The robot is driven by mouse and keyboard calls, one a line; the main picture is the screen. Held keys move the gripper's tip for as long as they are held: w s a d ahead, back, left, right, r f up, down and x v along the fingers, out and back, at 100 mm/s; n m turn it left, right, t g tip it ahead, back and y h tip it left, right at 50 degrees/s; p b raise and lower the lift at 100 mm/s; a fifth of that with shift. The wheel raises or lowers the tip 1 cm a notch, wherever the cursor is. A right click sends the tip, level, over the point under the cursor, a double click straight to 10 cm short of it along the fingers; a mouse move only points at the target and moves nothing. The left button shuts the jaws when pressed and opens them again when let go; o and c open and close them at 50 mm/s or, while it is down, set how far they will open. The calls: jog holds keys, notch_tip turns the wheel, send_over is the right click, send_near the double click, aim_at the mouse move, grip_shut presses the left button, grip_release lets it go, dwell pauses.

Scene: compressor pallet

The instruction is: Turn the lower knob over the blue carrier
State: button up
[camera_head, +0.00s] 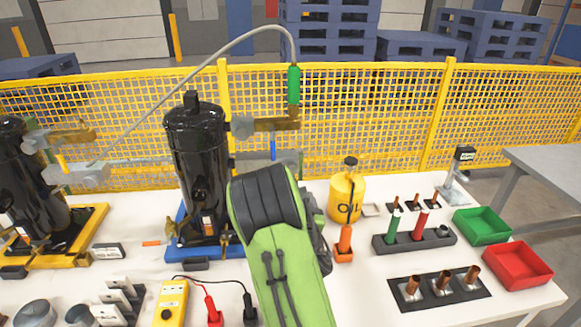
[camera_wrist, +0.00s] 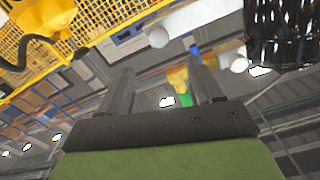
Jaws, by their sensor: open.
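The blue carrier (camera_head: 180,250) stands left of centre in the head view and bears a black compressor (camera_head: 193,150). A grey and brass valve (camera_head: 275,124) sits at the compressor's upper right, with a blue stem (camera_head: 273,147) below it. A grey fitting (camera_head: 288,157) shows lower, partly behind my arm; I cannot tell which part is the lower knob. My arm hides the carrier's right side and my fingers in the head view. In the wrist view my gripper (camera_wrist: 160,76) is open and empty, its two fingers apart. A black ribbed body (camera_wrist: 280,30) shows at upper right there.
A yellow oil bottle (camera_head: 346,195) and an orange holder (camera_head: 344,245) stand close right of my arm. A second compressor on a yellow carrier (camera_head: 85,240) is at left. A grey hose (camera_head: 215,50) arches above. Green (camera_head: 482,226) and red (camera_head: 517,266) bins are at right.

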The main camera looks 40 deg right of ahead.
jog(key=p+x, duration=0.8)
jog(key=x, duration=0.4)
jog(key=shift+d, duration=0.25)
jog(key=c, duration=1)
jog(key=shift+r, duration=0.1)
jog(key=shift+c, duration=0.2)
